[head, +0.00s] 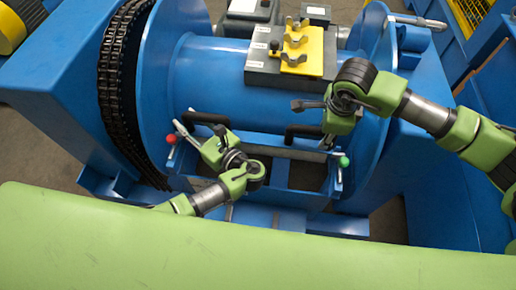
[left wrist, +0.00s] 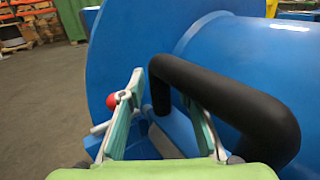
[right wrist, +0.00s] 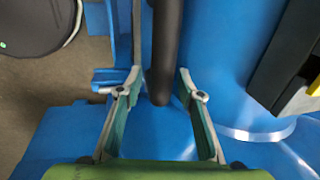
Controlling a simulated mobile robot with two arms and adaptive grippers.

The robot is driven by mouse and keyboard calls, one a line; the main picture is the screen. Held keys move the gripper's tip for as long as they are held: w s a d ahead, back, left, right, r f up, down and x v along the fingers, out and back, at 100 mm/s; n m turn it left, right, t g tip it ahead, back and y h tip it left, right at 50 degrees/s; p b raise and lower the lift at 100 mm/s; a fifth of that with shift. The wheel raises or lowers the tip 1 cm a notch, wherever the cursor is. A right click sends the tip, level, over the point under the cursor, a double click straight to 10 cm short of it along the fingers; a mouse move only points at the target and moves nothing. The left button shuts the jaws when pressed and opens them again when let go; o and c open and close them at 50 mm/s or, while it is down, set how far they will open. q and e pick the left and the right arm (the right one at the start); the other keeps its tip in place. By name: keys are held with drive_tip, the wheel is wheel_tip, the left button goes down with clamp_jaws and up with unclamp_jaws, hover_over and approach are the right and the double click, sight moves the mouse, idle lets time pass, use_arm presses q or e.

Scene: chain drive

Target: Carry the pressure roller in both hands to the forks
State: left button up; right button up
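Two black U-shaped handles stand at the front of a large blue drum (head: 210,75); I cannot tell which part is the pressure roller. My left gripper (head: 201,131) is open at the left handle (head: 204,118). In the left wrist view this handle (left wrist: 235,103) passes between and beyond the spread fingers (left wrist: 165,115). My right gripper (head: 314,123) is open at the right handle (head: 298,131). In the right wrist view a black bar (right wrist: 165,50) lies between its spread fingers (right wrist: 158,92), with gaps at both sides. The forks cannot be made out for certain.
A red knob (head: 171,139) and a green knob (head: 344,161) stand at the ends of the blue front frame (head: 262,152). A grey block with a yellow plate (head: 309,47) and wing nuts sits behind. A black chain (head: 112,80) runs at left.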

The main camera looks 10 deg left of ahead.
use_arm(q)
drive_tip(key=shift+d, duration=0.1)
drive_tip(key=shift+s+d, duration=0.15)
drive_tip(key=shift+d, duration=0.05)
use_arm(e)
drive_tip(key=shift+r, duration=0.2)
use_arm(q)
drive_tip(key=v, duration=1.1)
use_arm(e)
wheel_tip(320, 180, up, 11)
drive_tip(key=s, duration=0.2)
drive_tip(key=shift+s+r, duration=0.2)
use_arm(q)
drive_tip(key=shift+s+d, duration=0.15)
drive_tip(key=shift+s, duration=0.05)
